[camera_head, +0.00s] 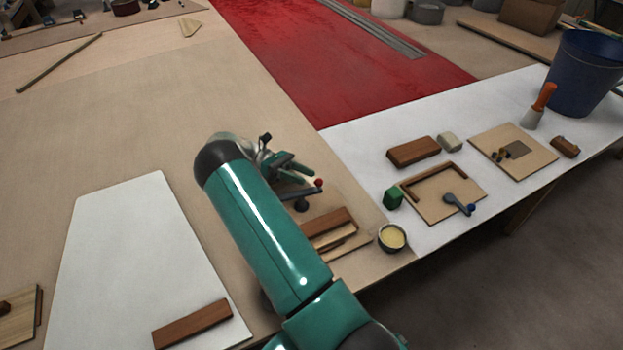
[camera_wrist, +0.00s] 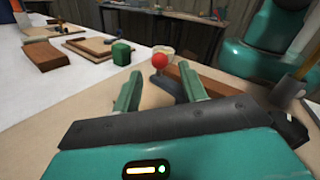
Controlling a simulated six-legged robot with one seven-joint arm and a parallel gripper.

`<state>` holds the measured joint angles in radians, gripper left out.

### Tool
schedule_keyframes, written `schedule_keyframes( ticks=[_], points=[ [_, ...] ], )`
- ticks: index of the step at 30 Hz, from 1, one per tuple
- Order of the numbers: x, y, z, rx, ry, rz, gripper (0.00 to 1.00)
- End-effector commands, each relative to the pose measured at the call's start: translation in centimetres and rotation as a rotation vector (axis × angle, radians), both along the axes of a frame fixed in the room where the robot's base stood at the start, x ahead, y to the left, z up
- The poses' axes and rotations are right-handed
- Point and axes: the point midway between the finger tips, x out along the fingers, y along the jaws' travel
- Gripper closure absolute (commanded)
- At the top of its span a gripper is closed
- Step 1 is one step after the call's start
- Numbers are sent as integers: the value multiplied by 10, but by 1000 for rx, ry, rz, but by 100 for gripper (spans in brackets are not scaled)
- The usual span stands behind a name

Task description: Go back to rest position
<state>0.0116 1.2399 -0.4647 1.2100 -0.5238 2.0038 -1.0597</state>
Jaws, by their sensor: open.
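My gripper (camera_head: 296,178) is at the end of the teal arm, above the tan table near its right part. In the wrist view my gripper (camera_wrist: 160,95) shows two green fingers spread apart with nothing held between them. A dark tool with a red ball tip (camera_head: 319,183) is just beyond and below the fingers. Its red ball also shows in the wrist view (camera_wrist: 160,60), past the fingertips. Whether the fingers touch this tool cannot be told. My arm hides part of the table beneath it.
A brown block (camera_head: 328,222) and a bowl of yellow stuff (camera_head: 392,238) lie near the front edge. A green block (camera_head: 393,198), brown bar (camera_head: 414,151), framed board (camera_head: 430,206) and blue bucket (camera_head: 583,75) stand on the right. The table's left middle is clear.

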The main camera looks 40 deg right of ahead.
Motion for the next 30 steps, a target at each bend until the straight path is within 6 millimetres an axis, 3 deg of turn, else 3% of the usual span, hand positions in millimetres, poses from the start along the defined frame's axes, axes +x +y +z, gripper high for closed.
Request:
schedule_keyframes(
  ticks=[6, 24, 30],
  points=[
    [13, 6, 0, -2, -2, 6, 58],
    [14, 6, 1, 1, -6, 5, 58],
    [12, 8, 20, 12, -97, 1, 58]
  ],
)
